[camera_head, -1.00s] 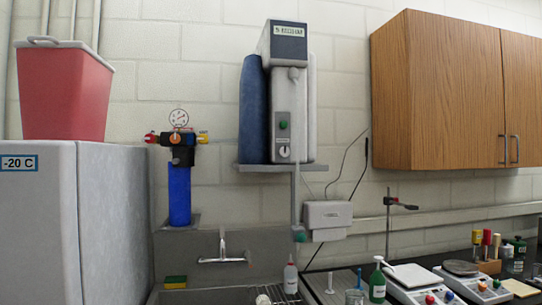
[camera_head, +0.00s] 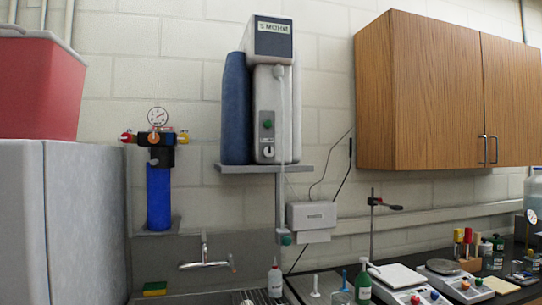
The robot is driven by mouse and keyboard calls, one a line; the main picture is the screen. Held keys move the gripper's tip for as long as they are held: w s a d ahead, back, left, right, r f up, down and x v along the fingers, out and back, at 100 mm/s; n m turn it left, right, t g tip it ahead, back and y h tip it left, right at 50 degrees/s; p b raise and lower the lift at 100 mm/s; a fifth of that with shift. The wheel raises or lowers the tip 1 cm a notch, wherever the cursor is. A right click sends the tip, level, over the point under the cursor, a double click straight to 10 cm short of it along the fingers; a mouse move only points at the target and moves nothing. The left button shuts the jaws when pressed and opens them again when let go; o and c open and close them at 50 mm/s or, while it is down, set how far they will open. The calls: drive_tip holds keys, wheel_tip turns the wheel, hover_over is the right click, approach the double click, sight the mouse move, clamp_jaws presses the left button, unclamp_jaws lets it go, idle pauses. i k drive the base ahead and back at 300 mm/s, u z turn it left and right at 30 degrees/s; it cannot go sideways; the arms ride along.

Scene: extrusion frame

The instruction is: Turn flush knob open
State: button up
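A grey wall-mounted water unit (camera_head: 283,100) stands on a shelf above the sink. On its front are a green round button or knob (camera_head: 267,124) and, below it, a white round knob (camera_head: 268,151). No flush label can be read at this size, so I cannot tell for certain which is the flush knob. A thin tube runs down the unit's front right of both. A blue filter housing (camera_head: 158,196) with a gauge and red and yellow side knobs hangs on the wall to the left. My gripper is not in view.
A grey shelf (camera_head: 230,168) holds the unit. Below are a sink faucet (camera_head: 205,261) and a white bottle (camera_head: 275,279). A grey freezer (camera_head: 85,220) with a red bin (camera_head: 40,85) stands left. A wooden cabinet (camera_head: 420,90) and bench scales (camera_head: 398,279) are at right.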

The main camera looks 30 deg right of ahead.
sight(269, 151)
drive_tip(key=i, duration=0.85)
